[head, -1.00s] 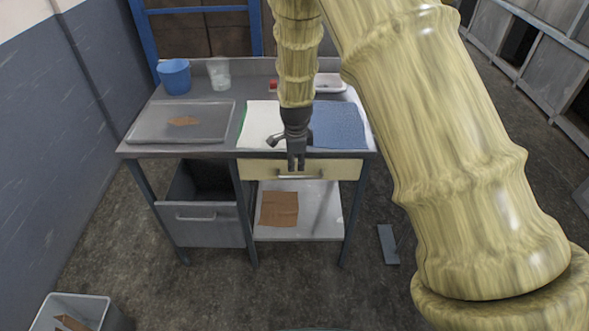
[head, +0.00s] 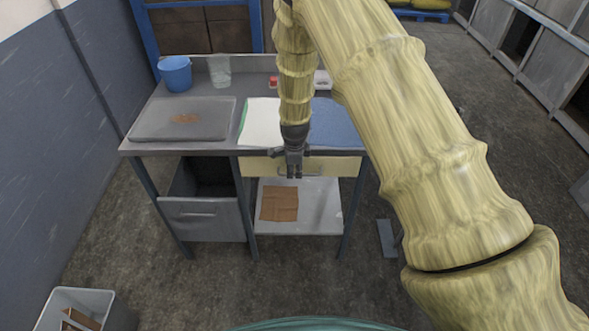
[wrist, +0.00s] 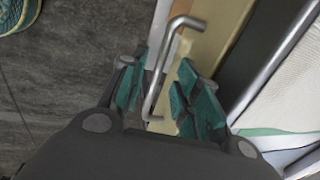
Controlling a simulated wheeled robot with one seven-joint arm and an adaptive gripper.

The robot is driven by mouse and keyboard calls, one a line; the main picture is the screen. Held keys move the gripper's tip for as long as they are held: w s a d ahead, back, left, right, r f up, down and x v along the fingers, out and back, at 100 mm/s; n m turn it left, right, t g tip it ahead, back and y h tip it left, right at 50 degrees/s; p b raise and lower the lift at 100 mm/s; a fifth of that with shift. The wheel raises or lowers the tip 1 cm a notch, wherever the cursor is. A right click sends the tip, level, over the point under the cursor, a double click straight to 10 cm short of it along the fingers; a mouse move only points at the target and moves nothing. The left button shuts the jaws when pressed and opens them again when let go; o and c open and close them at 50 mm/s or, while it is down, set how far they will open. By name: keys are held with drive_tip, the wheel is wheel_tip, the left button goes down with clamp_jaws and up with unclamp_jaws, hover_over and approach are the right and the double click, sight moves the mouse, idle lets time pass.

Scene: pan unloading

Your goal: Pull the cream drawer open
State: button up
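The cream drawer (head: 335,166) sits under the worktop, its front roughly in line with the table edge. My gripper (head: 294,173) is in front of it, fingers pointing down, and hides part of the front and the handle. In the wrist view the drawer's cream front (wrist: 208,45) runs diagonally, with its metal bar handle (wrist: 160,65) standing off it. My gripper's teal-padded fingers (wrist: 165,90) are apart, one on each side of the bar. Gaps seem to show between the pads and the bar, so the fingers are not closed on it.
The grey bin drawer (head: 203,220) at left stands open. The worktop holds a grey tray (head: 222,128), white cloth (head: 258,125), blue cloth (head: 335,122), blue cup (head: 175,74) and clear cup (head: 219,71). A lower shelf (head: 322,210) carries brown cardboard.

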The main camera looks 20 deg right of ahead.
drive_tip(key=shift+w+f, duration=0.15)
drive_tip(key=shift+f, duration=0.8)
clamp_jaws()
